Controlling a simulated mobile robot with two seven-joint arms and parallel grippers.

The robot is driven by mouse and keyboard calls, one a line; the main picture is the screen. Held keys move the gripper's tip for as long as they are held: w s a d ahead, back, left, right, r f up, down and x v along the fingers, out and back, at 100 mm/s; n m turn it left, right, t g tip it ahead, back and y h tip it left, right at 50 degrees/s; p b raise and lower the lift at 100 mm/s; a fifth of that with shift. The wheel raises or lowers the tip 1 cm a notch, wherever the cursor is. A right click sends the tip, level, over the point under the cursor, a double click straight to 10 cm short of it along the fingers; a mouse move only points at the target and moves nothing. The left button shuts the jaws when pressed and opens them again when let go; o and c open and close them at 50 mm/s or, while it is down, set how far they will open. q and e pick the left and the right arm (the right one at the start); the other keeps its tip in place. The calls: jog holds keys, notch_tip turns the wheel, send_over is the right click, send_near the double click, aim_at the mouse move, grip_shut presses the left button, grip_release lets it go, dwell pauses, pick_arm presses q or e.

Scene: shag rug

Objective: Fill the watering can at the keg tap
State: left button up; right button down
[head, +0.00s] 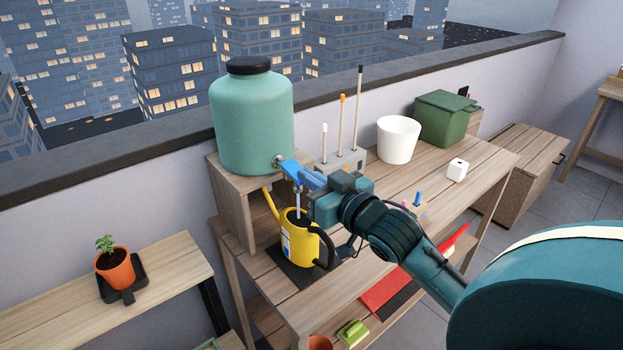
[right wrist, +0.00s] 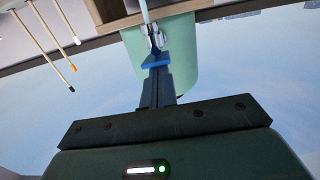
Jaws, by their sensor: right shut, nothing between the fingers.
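The teal keg (head: 252,120) with a black lid stands on a wooden box, its metal tap (head: 278,161) low on its side. My right gripper (head: 300,172) is shut, its fingertips at the tap's blue lever (right wrist: 157,60); I cannot tell whether they press on it. In the right wrist view the tap (right wrist: 153,36) appears upside down, with a pale stream (right wrist: 145,10) at its spout. The yellow watering can (head: 297,240) stands upright below on a dark mat (head: 290,272), its black handle to the right. The stream seems to enter its opening. My left gripper is out of view.
A white pot (head: 398,140), a green bin (head: 442,118), a small white box (head: 457,170) and a rack of upright sticks (head: 345,160) stand on the bench. A potted plant (head: 115,268) is on the left shelf. A red item (head: 385,297) lies below my right forearm.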

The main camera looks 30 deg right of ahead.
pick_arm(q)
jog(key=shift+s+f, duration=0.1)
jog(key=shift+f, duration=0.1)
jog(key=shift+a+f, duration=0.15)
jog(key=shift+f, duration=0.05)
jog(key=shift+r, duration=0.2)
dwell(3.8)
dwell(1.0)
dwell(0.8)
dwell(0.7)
